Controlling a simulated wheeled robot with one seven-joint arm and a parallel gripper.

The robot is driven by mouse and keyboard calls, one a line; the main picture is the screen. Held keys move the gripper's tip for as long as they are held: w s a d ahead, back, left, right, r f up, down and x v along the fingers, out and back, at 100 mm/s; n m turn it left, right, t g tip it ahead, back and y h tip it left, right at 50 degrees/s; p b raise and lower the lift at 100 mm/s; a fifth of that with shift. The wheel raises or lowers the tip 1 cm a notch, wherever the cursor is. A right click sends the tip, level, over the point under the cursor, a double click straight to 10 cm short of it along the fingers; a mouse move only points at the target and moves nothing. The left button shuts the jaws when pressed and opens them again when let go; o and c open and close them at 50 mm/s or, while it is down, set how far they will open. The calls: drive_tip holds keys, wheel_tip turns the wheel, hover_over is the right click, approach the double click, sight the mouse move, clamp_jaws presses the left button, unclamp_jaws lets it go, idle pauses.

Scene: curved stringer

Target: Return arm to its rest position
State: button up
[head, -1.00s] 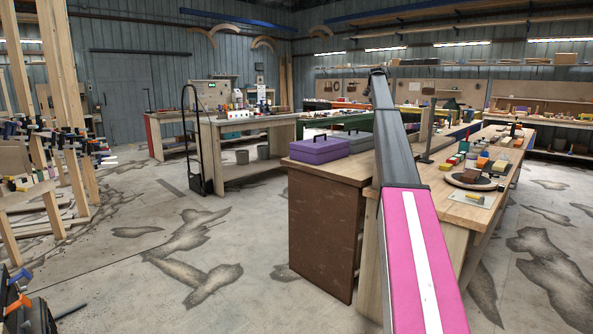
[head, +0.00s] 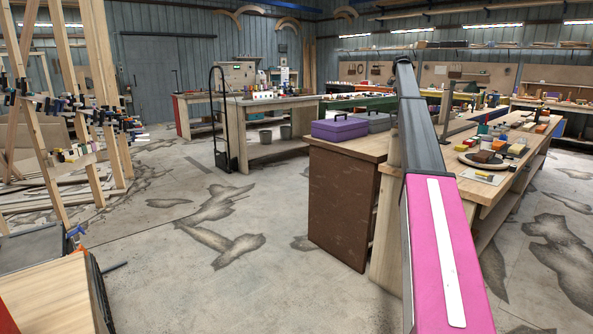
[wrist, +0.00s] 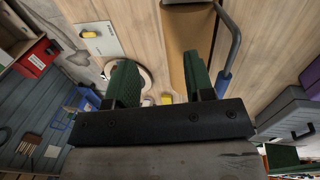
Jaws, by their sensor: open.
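My arm, with a pink link carrying a white strip, stretches forward and up on the right side of the head view, in front of the workbench (head: 405,150). My gripper shows in the wrist view (wrist: 160,70). Its two green fingers stand wide apart, with nothing seen held between them. A tan, post-like piece (wrist: 188,30) lies in view beyond the fingers. I cannot tell its distance from them. In the head view the gripper is not visible.
A purple toolbox (head: 338,130) and a grey one sit on the bench, left of my arm. A black hand truck (head: 221,135) stands farther back. A wooden top (head: 50,298) is close at lower left. Clamp-laden timber uprights stand left. The middle floor is open.

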drive_tip(key=s+a+f+n, duration=0.2)
drive_tip(key=s+a+f, duration=0.55)
drive_tip(key=f, duration=0.55)
drive_tip(key=s+a+f+n+t, duration=0.1)
drive_tip(key=s+a+f, duration=0.5)
drive_tip(key=s+f, duration=0.5)
drive_tip(key=s+a+f+n, duration=0.2)
drive_tip(key=s+a+f, duration=0.5)
drive_tip(key=f, duration=0.8)
drive_tip(key=s+a+f+n, duration=0.1)
drive_tip(key=s+a+f, duration=0.4)
drive_tip(key=s, duration=0.8)
drive_tip(key=s+a+f+n+y, duration=0.1)
drive_tip(key=s+a+f, duration=0.4)
drive_tip(key=s, duration=0.8)
drive_tip(key=s+a+f+n, duration=0.2)
drive_tip(key=s+a+f, duration=0.2)
drive_tip(key=s+f, duration=0.5)
drive_tip(key=s, duration=0.5)
drive_tip(key=shift+a+f+n+t+y, duration=0.3)
drive_tip(key=shift+a+t, duration=0.1)
drive_tip(key=shift+c, duration=0.4)
drive_tip(key=shift+w, duration=0.1)
drive_tip(key=shift+c, duration=0.2)
